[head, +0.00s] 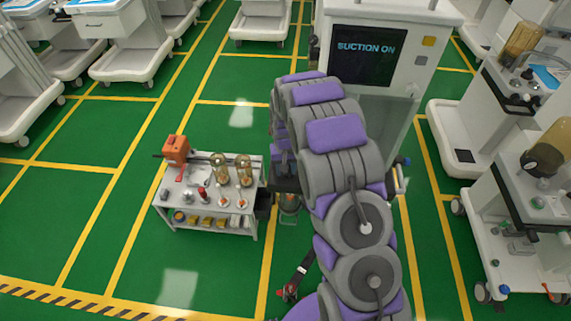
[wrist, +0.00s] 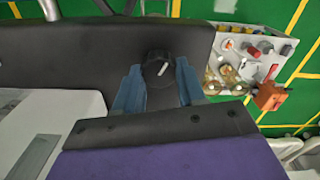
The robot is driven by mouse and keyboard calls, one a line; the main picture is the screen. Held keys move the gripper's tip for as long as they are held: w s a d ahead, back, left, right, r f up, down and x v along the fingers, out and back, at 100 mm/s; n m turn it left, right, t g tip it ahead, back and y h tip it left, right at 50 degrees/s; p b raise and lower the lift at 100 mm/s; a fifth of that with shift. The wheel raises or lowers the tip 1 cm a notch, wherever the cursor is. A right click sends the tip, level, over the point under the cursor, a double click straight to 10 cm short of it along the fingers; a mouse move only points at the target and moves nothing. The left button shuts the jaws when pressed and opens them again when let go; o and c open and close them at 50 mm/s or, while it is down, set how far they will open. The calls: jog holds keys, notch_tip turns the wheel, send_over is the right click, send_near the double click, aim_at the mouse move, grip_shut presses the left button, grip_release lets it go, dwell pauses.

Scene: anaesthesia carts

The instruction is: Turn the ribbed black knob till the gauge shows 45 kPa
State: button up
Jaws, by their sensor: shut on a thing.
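The black knob (wrist: 158,66) with a white pointer mark shows in the wrist view, set on a dark panel (wrist: 60,50). The mark slants up to the right. My gripper (wrist: 159,76) has one blue finger on each side of the knob and is shut on it. In the head view my arm hides the knob and the gripper. I cannot make out a gauge or its reading in either view. A cart screen (head: 362,55) in the head view reads "SUCTION ON".
A small trolley (head: 245,228) with jars, small fittings and an orange device (head: 176,149) stands left of my arm. It also shows at upper right in the wrist view (wrist: 228,43). White carts stand right and behind.

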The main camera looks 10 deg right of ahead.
jog(key=m+p, duration=0.2)
jog(key=m, duration=0.2)
jog(key=shift+d+r+m, duration=0.1)
jog(key=shift+m, duration=0.2)
jog(key=m+p, duration=0.1)
jog(key=m, duration=0.3)
jog(key=shift+m+p, duration=0.3)
jog(key=m, duration=0.5)
jog(key=shift+m, duration=2.2)
jog(key=o, duration=1.1)
jog(key=shift+c, duration=0.2)
notch_tip(320, 180, up, 17)
jog(key=p, duration=0.1)
jog(key=shift+p, duration=0.4)
